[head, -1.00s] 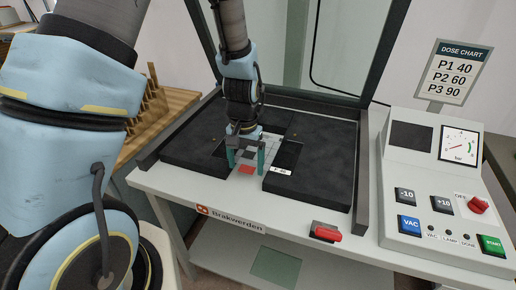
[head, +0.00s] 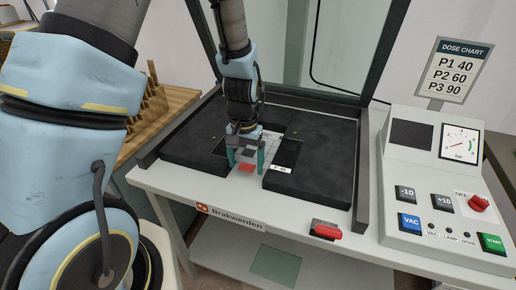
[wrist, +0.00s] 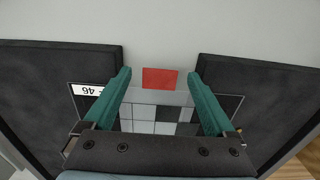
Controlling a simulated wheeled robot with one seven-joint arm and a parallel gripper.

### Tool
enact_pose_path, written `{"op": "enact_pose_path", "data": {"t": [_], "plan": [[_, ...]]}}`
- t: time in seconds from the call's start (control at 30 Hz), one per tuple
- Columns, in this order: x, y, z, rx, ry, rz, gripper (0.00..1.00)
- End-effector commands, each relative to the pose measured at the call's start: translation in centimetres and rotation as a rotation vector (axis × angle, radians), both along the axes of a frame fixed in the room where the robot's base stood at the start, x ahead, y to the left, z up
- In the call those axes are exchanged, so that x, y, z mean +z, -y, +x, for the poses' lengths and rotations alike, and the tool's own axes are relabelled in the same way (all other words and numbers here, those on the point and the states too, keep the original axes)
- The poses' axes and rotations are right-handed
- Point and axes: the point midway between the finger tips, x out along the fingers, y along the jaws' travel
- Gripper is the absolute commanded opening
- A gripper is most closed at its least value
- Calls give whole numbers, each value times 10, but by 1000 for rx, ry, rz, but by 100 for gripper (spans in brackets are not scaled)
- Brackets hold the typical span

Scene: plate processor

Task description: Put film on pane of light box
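The film appears as a pale, checked sheet (wrist: 165,112) with dark squares. It lies flat between the black pads of the light box (head: 152,178); it also shows behind my gripper in the head view (head: 270,142). A red patch (wrist: 159,79) sits at its front edge. My gripper (head: 246,168) is low over this front edge. Its two green fingers stand wide apart on either side of the red patch, with visible gaps to it. The sheet's side edges are partly hidden by the fingers. I cannot make out the pane separately under the sheet.
A black area with a white label (head: 282,170) lies right of my gripper. Black pads (head: 325,165) flank the slot, and the raised lid (head: 375,60) stands behind. The control panel (head: 440,205) stands at right.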

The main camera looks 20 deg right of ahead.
Motion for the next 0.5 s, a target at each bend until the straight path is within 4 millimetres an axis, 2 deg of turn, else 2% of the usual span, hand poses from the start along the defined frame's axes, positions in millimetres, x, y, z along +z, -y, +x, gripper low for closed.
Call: {"op": "enact_pose_path", "data": {"t": [0.07, 0.5], "plan": [[0, 0, 0, 0, 0, 0, 80], [0, 0, 0, 0, 0, 0, 30]]}}
